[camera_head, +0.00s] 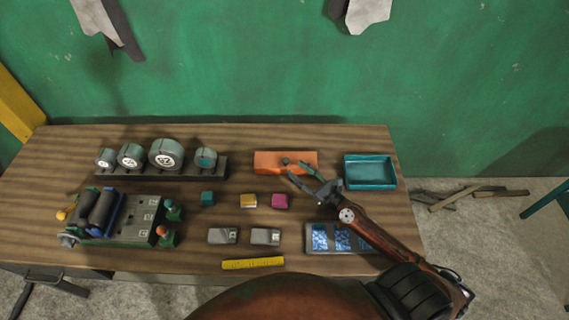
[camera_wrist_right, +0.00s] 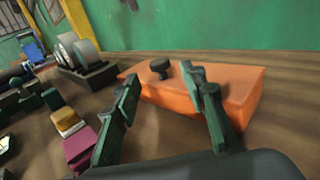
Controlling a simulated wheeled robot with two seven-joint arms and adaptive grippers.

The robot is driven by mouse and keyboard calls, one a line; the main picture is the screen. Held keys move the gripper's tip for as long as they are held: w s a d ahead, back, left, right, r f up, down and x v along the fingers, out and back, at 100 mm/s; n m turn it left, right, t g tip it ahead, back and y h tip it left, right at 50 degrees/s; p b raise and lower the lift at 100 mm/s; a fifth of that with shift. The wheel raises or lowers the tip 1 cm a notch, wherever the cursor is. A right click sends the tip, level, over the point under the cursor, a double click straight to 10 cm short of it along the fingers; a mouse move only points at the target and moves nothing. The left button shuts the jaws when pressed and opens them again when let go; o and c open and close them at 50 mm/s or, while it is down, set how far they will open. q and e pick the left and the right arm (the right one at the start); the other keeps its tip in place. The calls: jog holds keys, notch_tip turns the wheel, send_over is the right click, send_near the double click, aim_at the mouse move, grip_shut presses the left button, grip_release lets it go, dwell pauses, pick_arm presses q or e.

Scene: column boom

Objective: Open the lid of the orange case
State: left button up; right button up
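The orange case (camera_head: 268,160) sits near the back of the wooden table, right of the middle. It looks closed, with a dark round knob (camera_wrist_right: 160,66) on its top, which also shows in the head view (camera_head: 285,161). My right gripper (camera_head: 297,170) is at the case's front side, close to the knob. In the right wrist view its two fingers (camera_wrist_right: 160,78) are spread apart, with the knob and the case's orange front (camera_wrist_right: 165,95) beyond the gap. Nothing is between the fingers. I cannot tell whether a fingertip touches the case. My left gripper is not in view.
A teal tray (camera_head: 369,172) stands right of the case. Small teal, yellow and magenta (camera_head: 280,201) blocks lie in front of it. A rack of round weights (camera_head: 165,155) stands to the left, and a green device (camera_head: 120,220) at front left. A green wall is behind the table.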

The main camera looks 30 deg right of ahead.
aim_at(288, 162)
jog(key=p+x, duration=0.2)
jog(key=x, duration=0.4)
jog(key=shift+w+a+r, duration=0.1)
jog(key=shift+r, duration=0.05)
jog(key=shift+w+a, duration=0.1)
jog(key=shift+w, duration=0.35)
grip_shut()
